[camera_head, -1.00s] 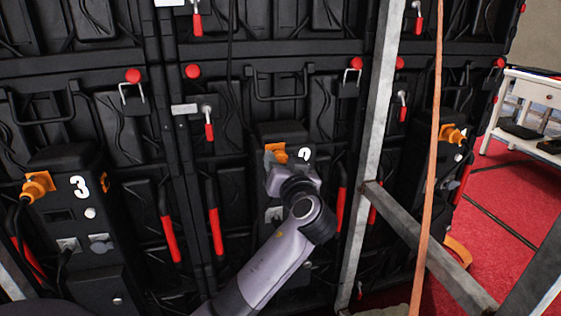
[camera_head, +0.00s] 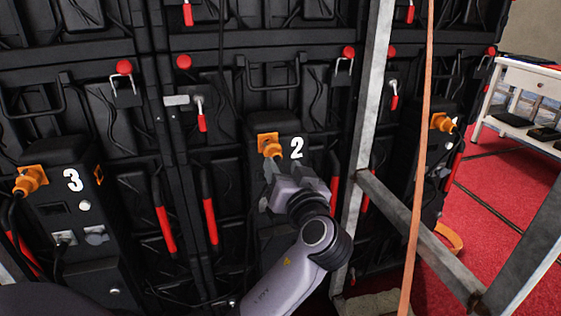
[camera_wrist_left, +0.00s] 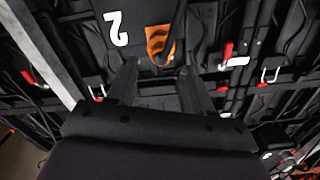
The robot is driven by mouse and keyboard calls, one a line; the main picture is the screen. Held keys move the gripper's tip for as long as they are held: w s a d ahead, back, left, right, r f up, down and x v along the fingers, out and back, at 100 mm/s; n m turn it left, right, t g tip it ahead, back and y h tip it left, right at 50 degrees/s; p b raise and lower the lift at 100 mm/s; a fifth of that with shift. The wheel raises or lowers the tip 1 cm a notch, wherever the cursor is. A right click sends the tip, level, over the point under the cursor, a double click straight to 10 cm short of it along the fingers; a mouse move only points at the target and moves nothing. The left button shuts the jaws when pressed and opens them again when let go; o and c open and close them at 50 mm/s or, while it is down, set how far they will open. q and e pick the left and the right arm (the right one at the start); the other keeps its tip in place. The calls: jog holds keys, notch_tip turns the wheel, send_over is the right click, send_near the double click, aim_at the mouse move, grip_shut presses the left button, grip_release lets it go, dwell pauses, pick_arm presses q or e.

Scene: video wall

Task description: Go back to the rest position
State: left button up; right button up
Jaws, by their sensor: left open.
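My left gripper (camera_head: 272,184) is open and empty in front of the black box marked 2 (camera_head: 297,147) in the head view. It is just below the orange plug (camera_head: 268,144) in that box and looks apart from it. In the left wrist view the two fingers of my left gripper (camera_wrist_left: 157,80) are spread, with the orange plug (camera_wrist_left: 156,48) beyond their tips and a dark cable on it. My right gripper is not in view.
Box 3 (camera_head: 73,181) with an orange plug (camera_head: 31,180) stands at left. Another orange plug (camera_head: 442,122) is at right. A grey metal frame post (camera_head: 364,125) and an orange strap (camera_head: 420,170) stand right of my arm. A white table (camera_head: 530,85) is on red carpet.

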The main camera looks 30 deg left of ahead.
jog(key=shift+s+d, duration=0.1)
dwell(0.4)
pick_arm(q)
jog(key=s+d+f+m+h, duration=0.5)
jog(key=f+h, duration=0.2)
jog(key=f, duration=0.4)
jog(key=s+d+f+m+h, duration=0.45)
jog(key=f+h, duration=0.25)
jog(key=f, duration=0.4)
jog(key=s+d+f+h, duration=0.1)
jog(key=s+d+h, duration=0.25)
jog(key=s, duration=0.45)
jog(key=s+a+r+y+p, duration=0.1)
jog(key=s+a+r+p, duration=0.1)
jog(key=r+p, duration=0.5)
jog(key=s+a+r+g+p, duration=0.1)
jog(key=r+p, duration=0.6)
jog(key=p, duration=1.1)
jog(key=shift+s+a+n+y, duration=0.35)
jog(key=shift+a+n, duration=0.1)
jog(key=shift+a, duration=0.4)
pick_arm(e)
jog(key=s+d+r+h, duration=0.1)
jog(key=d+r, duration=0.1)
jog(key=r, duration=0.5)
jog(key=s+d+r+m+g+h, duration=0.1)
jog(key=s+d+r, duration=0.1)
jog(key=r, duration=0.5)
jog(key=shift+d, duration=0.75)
